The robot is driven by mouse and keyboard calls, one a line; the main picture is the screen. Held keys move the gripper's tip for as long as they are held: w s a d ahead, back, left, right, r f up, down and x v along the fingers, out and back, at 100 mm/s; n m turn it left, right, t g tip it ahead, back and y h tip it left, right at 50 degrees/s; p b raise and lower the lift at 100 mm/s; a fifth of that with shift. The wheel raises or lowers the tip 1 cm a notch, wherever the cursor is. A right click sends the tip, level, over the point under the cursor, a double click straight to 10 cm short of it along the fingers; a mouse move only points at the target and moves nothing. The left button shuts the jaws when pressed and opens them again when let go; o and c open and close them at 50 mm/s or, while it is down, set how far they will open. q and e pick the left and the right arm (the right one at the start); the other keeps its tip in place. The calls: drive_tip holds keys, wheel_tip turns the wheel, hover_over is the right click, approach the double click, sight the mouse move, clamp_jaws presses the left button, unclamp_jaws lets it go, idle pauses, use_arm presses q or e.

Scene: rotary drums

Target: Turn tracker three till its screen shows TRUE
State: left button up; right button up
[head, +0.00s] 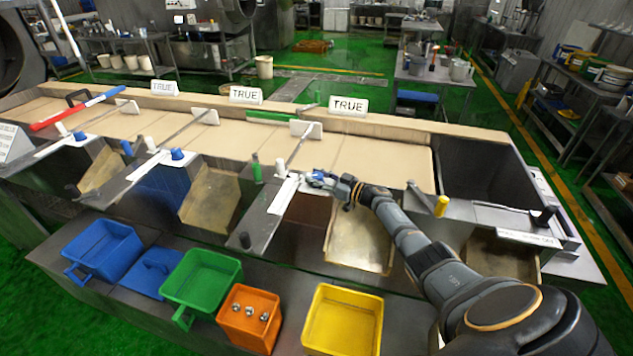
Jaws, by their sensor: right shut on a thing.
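Three trackers stand in a row on the long bench, each with a white screen at the back. The right-hand screen (348,105), on the third tracker from the left, reads TRUE. Its white base (284,194) lies at the bench's front edge, with a thin bar running back. My right gripper (314,180) is at the right of this base, shut on a small blue part, probably the tracker's knob, which it mostly hides. The middle screen (246,94) also reads TRUE, and so does the left one (164,88). My left gripper is out of view.
Blue knobs (177,154) show on the other trackers. A green handle (256,168) stands left of my gripper and a yellow one (441,206) to the right. Blue, green, orange (234,333) and yellow (319,335) bins sit below; the orange holds several metal balls.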

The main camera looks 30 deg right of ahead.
idle(0.4)
drive_tip(key=o, duration=1.2)
drive_tip(key=shift+s, duration=0.1)
drive_tip(key=shift+s+d+f, duration=0.15)
drive_tip(key=shift+s+d, duration=0.05)
drive_tip(key=shift+s, duration=0.1)
drive_tip(key=v, duration=1.1)
drive_tip(key=shift+s+d, duration=0.15)
